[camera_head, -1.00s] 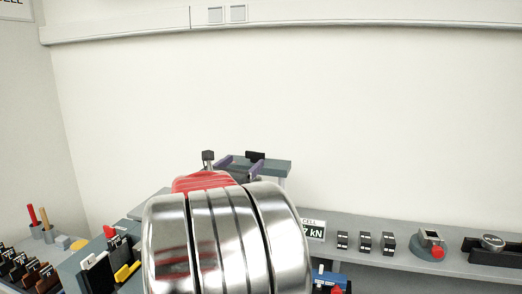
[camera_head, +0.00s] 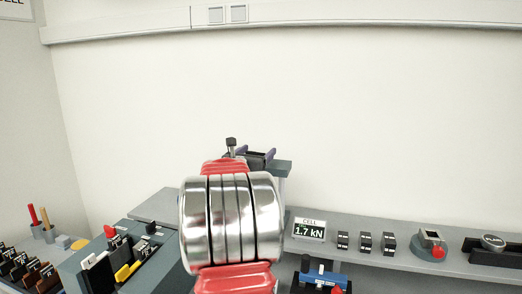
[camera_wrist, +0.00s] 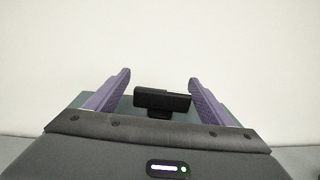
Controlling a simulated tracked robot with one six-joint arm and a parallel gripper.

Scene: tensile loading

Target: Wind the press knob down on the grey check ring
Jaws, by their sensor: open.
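The press knob, a black crossbar on a short stem, shows in the wrist view (camera_wrist: 162,99) and in the head view (camera_head: 257,160). It stands on top of the dark teal press (camera_head: 282,168). My gripper (camera_wrist: 160,77) is open, its two purple fingers one on each side of the knob in the wrist view, with a gap on both sides. Whether the fingers are level with the knob in height I cannot tell. The lower press is hidden behind my arm, and I do not see the grey check ring. The cell display (camera_head: 309,229) reads 1.7 kN.
A grey bench shelf (camera_head: 400,255) runs right with several black clips, a red-button box (camera_head: 432,244) and a dark gauge fixture (camera_head: 492,246). A blue item (camera_head: 323,277) lies in front.

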